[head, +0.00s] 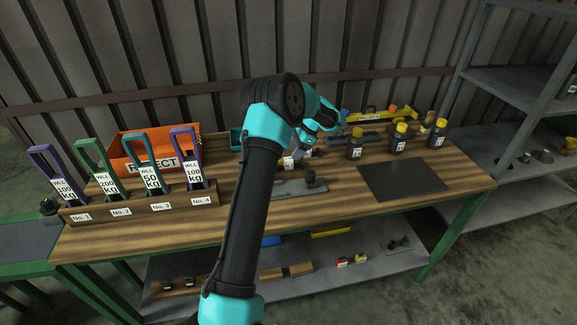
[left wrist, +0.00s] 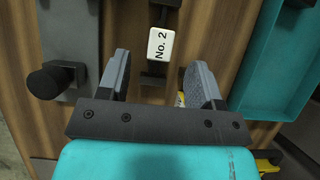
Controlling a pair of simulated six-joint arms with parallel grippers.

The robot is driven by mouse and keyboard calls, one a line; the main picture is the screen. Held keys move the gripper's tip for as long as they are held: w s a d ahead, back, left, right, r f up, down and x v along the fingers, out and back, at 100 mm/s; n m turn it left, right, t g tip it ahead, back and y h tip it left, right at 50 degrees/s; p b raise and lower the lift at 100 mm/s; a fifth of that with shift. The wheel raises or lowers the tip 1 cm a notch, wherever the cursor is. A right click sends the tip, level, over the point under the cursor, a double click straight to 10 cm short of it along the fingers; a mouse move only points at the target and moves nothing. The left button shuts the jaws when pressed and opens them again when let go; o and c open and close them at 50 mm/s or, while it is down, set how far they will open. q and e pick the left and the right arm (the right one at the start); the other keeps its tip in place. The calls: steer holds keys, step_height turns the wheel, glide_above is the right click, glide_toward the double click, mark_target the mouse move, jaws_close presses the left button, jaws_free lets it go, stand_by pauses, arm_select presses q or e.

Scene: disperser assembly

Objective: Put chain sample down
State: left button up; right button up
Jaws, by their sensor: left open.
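A small white block marked No. 2 (left wrist: 160,44) shows in the left wrist view, with dark parts above and below it; I cannot tell for sure whether these belong to a chain sample. My left gripper (left wrist: 158,68) is open. Its two grey fingers stand apart on either side, with the block just past the fingertips and between their lines; no contact shows. In the head view my left arm hides most of this spot, and small pale parts (head: 290,162) show beside it. My right gripper is not in view.
A grey plate with a black knob (left wrist: 48,80) lies left of the fingers, a teal tray (left wrist: 281,62) right. The rack (head: 140,207) of labelled handles, the orange reject bin (head: 130,150), yellow-capped bottles (head: 398,140) and a dark mat (head: 402,180) share the bench.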

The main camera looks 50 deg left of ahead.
mark_target(289, 158)
arm_select(q)
steer(key=shift+x, duration=2.6)
steer(key=shift+a, duration=0.1)
steer(key=shift+c, duration=0.4)
jaws_close()
